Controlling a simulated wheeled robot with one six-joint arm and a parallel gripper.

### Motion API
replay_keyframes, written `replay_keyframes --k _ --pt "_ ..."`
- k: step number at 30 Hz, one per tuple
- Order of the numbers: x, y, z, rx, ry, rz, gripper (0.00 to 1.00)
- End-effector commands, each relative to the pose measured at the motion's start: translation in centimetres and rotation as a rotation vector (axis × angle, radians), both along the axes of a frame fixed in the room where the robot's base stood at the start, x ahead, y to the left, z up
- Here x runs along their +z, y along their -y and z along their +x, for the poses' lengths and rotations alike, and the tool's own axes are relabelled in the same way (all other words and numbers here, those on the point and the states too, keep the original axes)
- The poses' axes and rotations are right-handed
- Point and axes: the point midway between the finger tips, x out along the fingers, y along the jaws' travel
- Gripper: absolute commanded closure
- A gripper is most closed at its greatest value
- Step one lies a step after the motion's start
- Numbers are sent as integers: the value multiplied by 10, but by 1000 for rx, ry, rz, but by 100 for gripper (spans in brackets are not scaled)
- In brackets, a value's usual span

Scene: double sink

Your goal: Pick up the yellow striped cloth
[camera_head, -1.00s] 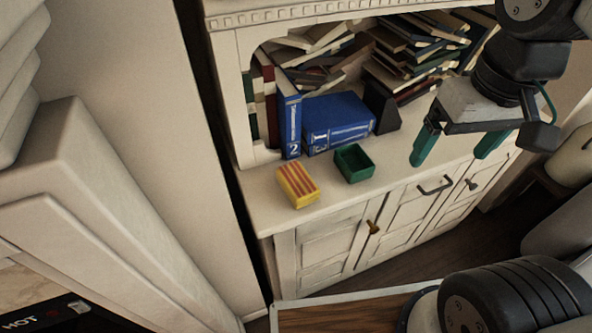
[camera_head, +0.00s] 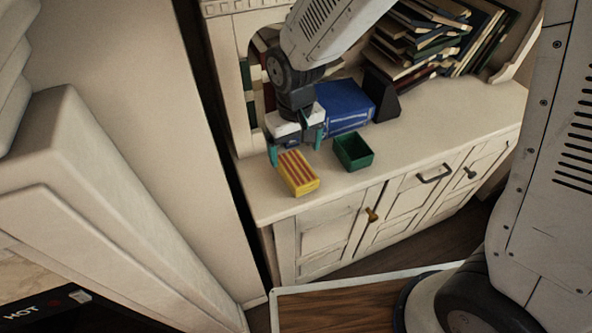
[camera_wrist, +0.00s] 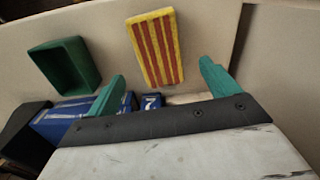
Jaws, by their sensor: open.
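The yellow block-shaped cloth with red stripes (camera_head: 299,173) lies on the cabinet top near its left front edge. It also shows in the wrist view (camera_wrist: 155,48), beyond and between my fingertips. My gripper (camera_head: 295,150) is open and empty, just behind the striped cloth in the head view. Its two green fingers also show in the wrist view (camera_wrist: 160,78), apart from each other. I see no contact between the fingers and the cloth.
A green open box (camera_head: 353,152) stands right of the cloth. Blue books (camera_head: 345,105) and a black bookend (camera_head: 381,95) stand behind. Leaning books (camera_head: 430,40) fill the shelf at the back. The cabinet top (camera_head: 450,120) is clear at the right.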

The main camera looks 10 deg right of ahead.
Motion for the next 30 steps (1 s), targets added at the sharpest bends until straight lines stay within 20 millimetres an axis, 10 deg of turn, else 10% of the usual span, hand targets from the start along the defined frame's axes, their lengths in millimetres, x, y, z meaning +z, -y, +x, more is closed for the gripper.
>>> replay_keyframes --k 15,23,30 --pt "-66 2 -1 -1 -4 -1 13" --pt "-69 2 -1 -1 -1 0 13" --pt "-69 2 -1 -1 -1 0 60"
